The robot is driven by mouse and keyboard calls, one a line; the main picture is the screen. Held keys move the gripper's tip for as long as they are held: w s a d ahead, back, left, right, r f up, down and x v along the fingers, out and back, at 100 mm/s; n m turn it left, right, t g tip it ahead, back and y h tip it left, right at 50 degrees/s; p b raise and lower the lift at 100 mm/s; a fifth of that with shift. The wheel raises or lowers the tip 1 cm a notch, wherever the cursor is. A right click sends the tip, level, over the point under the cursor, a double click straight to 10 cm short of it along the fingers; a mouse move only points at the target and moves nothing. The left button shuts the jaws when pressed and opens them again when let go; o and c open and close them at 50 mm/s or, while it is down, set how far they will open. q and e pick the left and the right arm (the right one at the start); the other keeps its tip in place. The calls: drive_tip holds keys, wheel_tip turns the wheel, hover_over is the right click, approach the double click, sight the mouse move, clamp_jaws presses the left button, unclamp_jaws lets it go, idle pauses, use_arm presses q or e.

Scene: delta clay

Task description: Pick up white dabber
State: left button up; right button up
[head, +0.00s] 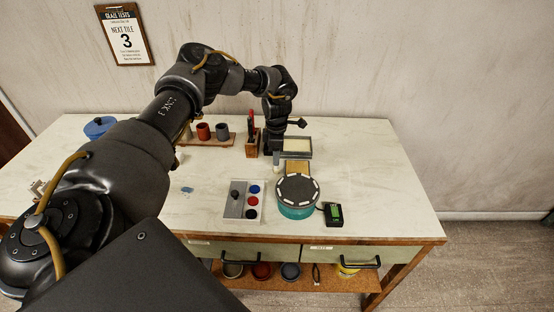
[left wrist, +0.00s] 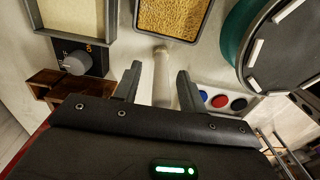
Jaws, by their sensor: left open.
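The white dabber (left wrist: 161,76) shows in the left wrist view as a pale upright-looking rod with a wider rounded end. It lies in the gap between the fingers of my left gripper (left wrist: 159,72), which is open. I cannot tell whether either finger touches it. In the head view a small pale piece of it (head: 277,158) shows beside my left gripper (head: 273,152), which points down over the back middle of the table; the arm hides most of this spot. My right gripper is not in view.
A teal-sided turntable (head: 297,192), an orange-yellow sponge tray (head: 298,168) and a cream tray (head: 298,146) stand close by. A wooden tool holder (head: 252,146) is left of the gripper. A grey paint tray (head: 243,207) sits in front. The table's right side is clear.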

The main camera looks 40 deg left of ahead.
use_arm(q)
drive_tip(key=shift+c, duration=0.4)
clamp_jaws()
drive_tip(key=shift+r, duration=0.1)
